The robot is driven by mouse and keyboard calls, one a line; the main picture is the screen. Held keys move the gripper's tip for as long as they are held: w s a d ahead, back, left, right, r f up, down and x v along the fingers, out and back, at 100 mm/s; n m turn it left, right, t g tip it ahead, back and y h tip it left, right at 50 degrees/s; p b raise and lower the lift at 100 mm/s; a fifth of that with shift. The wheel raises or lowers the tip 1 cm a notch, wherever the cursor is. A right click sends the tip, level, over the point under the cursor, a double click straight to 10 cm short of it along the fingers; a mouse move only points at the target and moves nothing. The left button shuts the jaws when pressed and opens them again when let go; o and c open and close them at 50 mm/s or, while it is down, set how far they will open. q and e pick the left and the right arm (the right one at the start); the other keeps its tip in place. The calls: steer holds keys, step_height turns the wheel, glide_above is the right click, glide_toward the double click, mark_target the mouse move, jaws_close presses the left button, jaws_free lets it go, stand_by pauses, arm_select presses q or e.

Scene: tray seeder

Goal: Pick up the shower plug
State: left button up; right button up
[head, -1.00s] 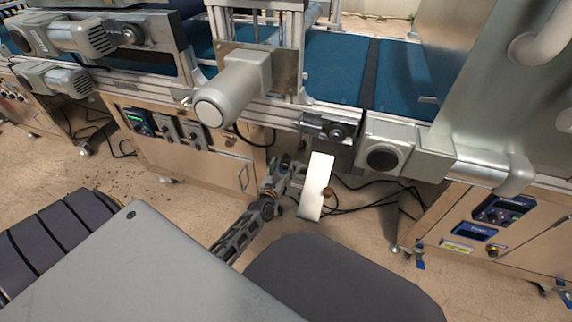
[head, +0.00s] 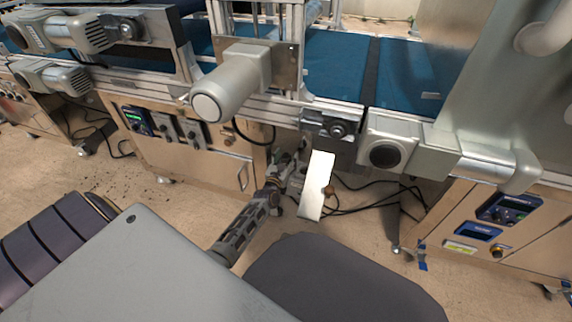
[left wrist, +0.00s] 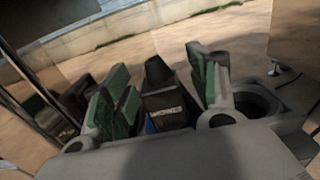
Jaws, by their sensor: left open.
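My left gripper (head: 284,160) is low in front of the machine, near the middle of the head view, beside a white plate. In the left wrist view its two green-padded fingers (left wrist: 163,88) stand wide apart. A dark block with a pale printed label (left wrist: 165,106) and a narrower black top shows between them. I cannot tell whether this block is the shower plug or part of the gripper. No shower plug can be made out for certain in the head view. My right gripper is not in view.
The machine has a blue belt (head: 335,62), and a grey motor (head: 230,85) juts toward me. A white plate (head: 316,186) stands just right of the gripper, with a small brown round part (head: 329,191) at its edge. Black cables (head: 375,203) lie on the floor. A control cabinet (head: 500,235) is at right.

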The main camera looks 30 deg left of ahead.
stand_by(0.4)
arm_select(q)
steer(key=c, duration=1.2)
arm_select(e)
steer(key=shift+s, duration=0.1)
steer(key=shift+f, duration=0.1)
arm_select(q)
steer(key=shift+r, duration=0.2)
steer(key=shift+r+p, duration=0.5)
steer(key=shift+r, duration=0.25)
step_height(320, 180, up, 6)
steer(key=p, duration=0.3)
steer(key=shift+f, duration=0.1)
steer(key=shift+r+p, duration=0.5)
steer(key=shift+r, duration=0.7)
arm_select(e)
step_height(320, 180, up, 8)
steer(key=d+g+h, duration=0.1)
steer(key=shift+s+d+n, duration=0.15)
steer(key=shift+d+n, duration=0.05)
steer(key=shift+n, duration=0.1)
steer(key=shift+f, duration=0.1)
